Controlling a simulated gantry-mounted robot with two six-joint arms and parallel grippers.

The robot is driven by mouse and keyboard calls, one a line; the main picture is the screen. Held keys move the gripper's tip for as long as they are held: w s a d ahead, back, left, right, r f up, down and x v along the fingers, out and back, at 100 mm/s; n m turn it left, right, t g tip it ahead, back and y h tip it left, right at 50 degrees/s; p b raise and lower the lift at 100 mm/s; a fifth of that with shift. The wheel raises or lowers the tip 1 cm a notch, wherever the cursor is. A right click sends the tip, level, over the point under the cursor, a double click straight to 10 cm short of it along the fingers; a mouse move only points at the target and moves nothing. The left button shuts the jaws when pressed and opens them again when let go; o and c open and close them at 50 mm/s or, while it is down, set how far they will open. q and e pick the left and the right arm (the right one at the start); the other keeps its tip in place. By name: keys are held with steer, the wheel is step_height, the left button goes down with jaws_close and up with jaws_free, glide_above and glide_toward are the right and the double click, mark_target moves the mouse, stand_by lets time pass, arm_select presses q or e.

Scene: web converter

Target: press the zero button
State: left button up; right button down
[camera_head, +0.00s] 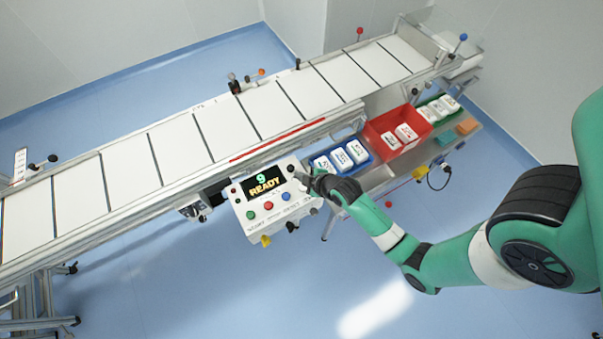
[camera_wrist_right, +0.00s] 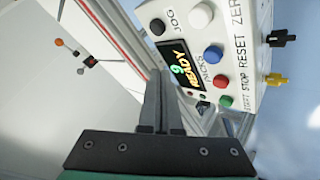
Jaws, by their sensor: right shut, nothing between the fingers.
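The control box (camera_head: 277,212) is a white panel on the front side of the conveyor, with a screen (camera_head: 264,183) reading "9 READY". In the wrist view, the white button (camera_wrist_right: 200,15) sits beside the ZERO label (camera_wrist_right: 237,12). A blue button (camera_wrist_right: 213,53), a red button (camera_wrist_right: 219,83) and a green button (camera_wrist_right: 225,101) follow along the same row. My right gripper (camera_head: 302,178) is shut and empty at the box's right edge; its fingertips (camera_wrist_right: 161,76) appear apart from the white button. In the head view the gripper area hides that button. My left gripper is out of view.
A black knob (camera_wrist_right: 157,27) is by the JOG label. The conveyor (camera_head: 216,131) runs behind the box. A blue bin (camera_head: 325,169) and a red bin (camera_head: 386,132) with white packs stand to the right. Open floor (camera_head: 200,290) lies in front.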

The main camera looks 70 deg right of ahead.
arm_select(q)
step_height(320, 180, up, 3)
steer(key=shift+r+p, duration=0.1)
steer(key=shift+p, duration=0.6)
arm_select(e)
steer(key=shift+s+d+r, duration=0.25)
steer(key=shift+s+r, duration=0.25)
steer(key=shift+r, duration=0.05)
steer(key=shift+s+d+r, duration=0.25)
steer(key=shift+s+r, duration=0.2)
steer(key=shift+r, duration=0.1)
steer(key=b, duration=0.8)
glide_above(303, 188)
steer(key=s, duration=0.1)
step_height(303, 188, down, 8)
steer(key=shift+r, duration=0.1)
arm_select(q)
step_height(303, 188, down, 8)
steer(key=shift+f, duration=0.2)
arm_select(e)
steer(key=shift+f, duration=0.5)
arm_select(q)
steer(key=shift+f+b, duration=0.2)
steer(key=shift+b, duration=0.2)
arm_select(e)
steer(key=shift+f, duration=0.45)
